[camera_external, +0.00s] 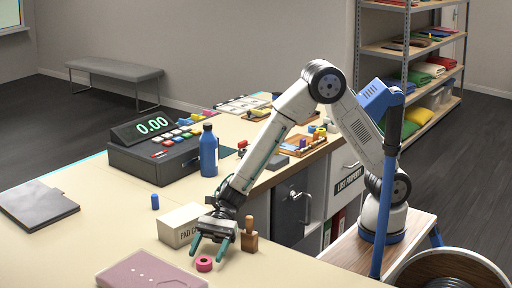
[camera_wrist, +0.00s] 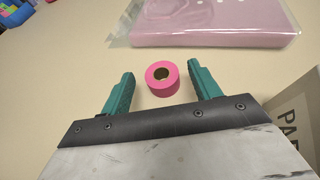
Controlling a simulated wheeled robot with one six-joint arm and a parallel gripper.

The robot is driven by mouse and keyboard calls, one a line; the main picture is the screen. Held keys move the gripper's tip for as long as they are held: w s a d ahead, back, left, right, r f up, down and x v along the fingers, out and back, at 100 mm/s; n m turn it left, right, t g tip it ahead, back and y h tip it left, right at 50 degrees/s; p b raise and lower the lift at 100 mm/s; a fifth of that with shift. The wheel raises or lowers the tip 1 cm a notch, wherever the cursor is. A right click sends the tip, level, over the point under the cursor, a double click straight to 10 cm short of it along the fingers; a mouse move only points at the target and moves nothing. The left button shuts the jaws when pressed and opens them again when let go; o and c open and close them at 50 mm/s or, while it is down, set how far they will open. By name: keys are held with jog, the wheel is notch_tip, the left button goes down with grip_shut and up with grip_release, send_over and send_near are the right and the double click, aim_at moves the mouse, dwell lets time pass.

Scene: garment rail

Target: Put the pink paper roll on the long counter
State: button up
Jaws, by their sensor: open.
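The pink paper roll (camera_external: 204,264) stands on the long counter (camera_external: 110,222), close to its front edge. In the wrist view the roll (camera_wrist: 162,78) shows its round hole and lies just beyond and between the two green fingertips. My gripper (camera_external: 217,247) is open and points down at the counter beside the roll. In the wrist view the jaws of my gripper (camera_wrist: 160,88) are apart, with bare counter between each finger and the roll. Nothing is held.
A pink plastic-wrapped packet (camera_external: 150,270) lies left of the roll. A blue bottle (camera_external: 208,150) and a cash register (camera_external: 155,145) stand farther back.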

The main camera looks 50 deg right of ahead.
jog(key=v, duration=1.2)
jog(key=shift+f, duration=0.15)
